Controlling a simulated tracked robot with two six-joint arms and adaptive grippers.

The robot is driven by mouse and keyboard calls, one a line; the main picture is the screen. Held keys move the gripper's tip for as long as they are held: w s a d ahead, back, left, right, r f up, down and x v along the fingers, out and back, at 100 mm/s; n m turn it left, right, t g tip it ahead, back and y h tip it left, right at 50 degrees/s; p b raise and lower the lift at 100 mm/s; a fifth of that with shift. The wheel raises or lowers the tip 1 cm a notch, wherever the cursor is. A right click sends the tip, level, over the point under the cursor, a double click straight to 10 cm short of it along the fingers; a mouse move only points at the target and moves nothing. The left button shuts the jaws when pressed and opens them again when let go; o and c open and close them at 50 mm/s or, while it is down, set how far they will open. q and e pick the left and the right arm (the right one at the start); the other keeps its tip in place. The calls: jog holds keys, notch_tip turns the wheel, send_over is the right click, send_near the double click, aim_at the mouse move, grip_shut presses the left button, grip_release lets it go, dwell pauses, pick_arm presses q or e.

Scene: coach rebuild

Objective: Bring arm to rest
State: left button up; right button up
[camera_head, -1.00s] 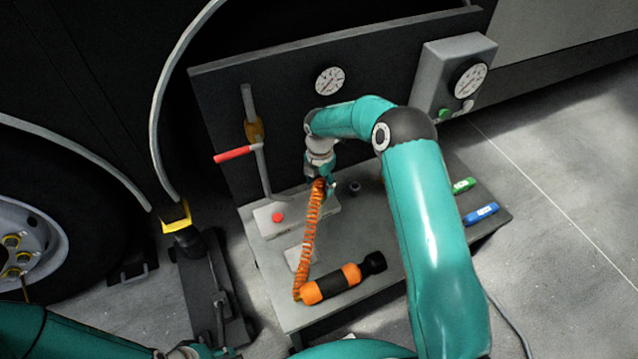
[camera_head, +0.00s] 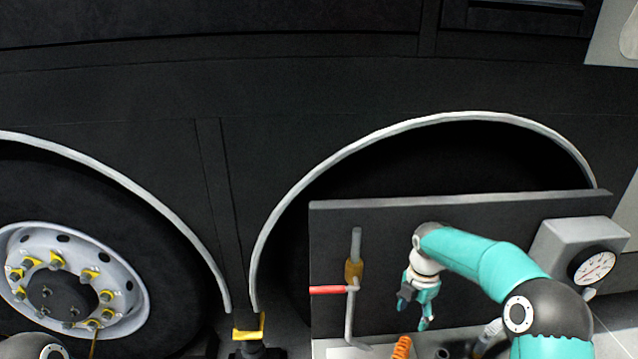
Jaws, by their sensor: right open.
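My right arm comes in from the lower right, and my right gripper (camera_head: 416,308) hangs at its end, pointing down. Its teal fingers are apart and nothing is between them. It is in front of the dark upright panel (camera_head: 460,215), to the right of the pipe with the red-handled lever (camera_head: 328,290). The top of an orange coiled hose (camera_head: 402,347) shows below the gripper, apart from it. My left gripper is not in view; a joint of mine shows at the bottom left corner.
A grey box with a round gauge (camera_head: 594,266) stands at the panel's right end. A wheel with yellow nut markers (camera_head: 75,290) is at left. A yellow-topped jack (camera_head: 249,327) stands between the wheel arches. The bench top is mostly below the frame.

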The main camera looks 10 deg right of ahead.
jog(key=s+a+f+m+g+y+p, duration=0.1)
jog(key=s+a+f+m+p, duration=0.1)
jog(key=s, duration=0.6)
jog(key=s+a+f+m+g+y+p, duration=0.1)
jog(key=s+a+f+m+p, duration=0.2)
jog(key=s+a, duration=0.4)
jog(key=s+a+f+m+g+y+p, duration=0.1)
jog(key=s+a+f+m+p, duration=0.2)
jog(key=s, duration=0.6)
jog(key=shift+s+a+f+m+y, duration=0.15)
jog(key=shift+a+f+m+y, duration=0.05)
jog(key=shift+a, duration=0.35)
jog(key=shift+s+a+f+m+y, duration=0.15)
jog(key=shift+a+f+m+y, duration=0.05)
jog(key=shift+a, duration=0.3)
jog(key=s+m+t, duration=0.1)
jog(key=m, duration=0.4)
jog(key=s+a+m+t, duration=0.1)
jog(key=m, duration=0.5)
jog(key=s+a+m+t, duration=0.1)
jog(key=s+m, duration=0.1)
jog(key=m, duration=0.3)
jog(key=shift+a+f+m+t, duration=0.25)
jog(key=shift+f+m+t, duration=0.05)
jog(key=shift+f, duration=0.05)
jog(key=shift+p, duration=0.3)
